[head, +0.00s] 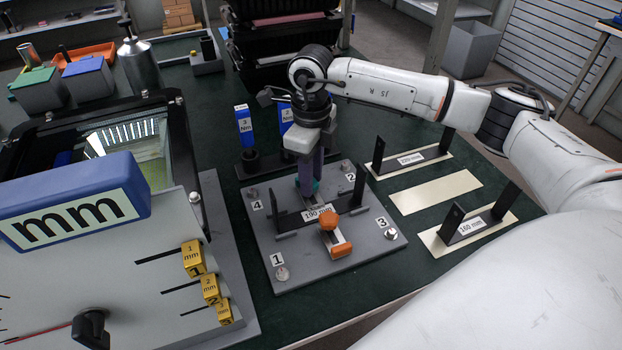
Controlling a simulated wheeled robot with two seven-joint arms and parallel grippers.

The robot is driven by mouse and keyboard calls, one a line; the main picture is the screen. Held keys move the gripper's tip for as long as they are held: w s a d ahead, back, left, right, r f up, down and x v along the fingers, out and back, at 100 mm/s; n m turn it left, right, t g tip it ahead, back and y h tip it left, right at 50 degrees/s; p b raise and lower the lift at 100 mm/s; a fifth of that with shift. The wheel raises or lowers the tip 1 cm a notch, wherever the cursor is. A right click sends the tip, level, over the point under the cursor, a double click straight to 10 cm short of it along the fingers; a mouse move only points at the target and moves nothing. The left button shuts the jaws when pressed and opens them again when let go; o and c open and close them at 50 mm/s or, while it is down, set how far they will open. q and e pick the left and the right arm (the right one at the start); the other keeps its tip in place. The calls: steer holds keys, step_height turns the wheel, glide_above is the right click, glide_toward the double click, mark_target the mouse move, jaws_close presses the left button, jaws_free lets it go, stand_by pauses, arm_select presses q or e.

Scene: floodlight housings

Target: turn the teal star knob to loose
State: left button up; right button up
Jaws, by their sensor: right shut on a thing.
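The teal star knob (316,187) shows only as a small patch of teal at the far side of the grey fixture plate (352,248). My right gripper (308,182) points down over it, with its fingers shut around the knob. The fingers hide most of the knob, so its turn position and any loose mark cannot be read. My left gripper is not in view.
On the plate, a black bracket labelled 190 mm (288,219) stands in front of the gripper, near an orange knob (328,220). Blue-tagged posts (244,125) stand behind. Brackets marked 220 mm (411,158) and 160 mm (474,227) lie right. A large mm sign (70,217) fills the left.

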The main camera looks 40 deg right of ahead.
steer(key=shift+w+n+b, duration=0.1)
steer(key=shift+n+b, duration=0.55)
steer(key=shift+n, duration=1.65)
steer(key=shift+r, duration=0.1)
steer(key=o, duration=1)
steer(key=shift+o, duration=0.2)
step_height(320, 180, up, 10)
steer(key=shift+r, duration=0.15)
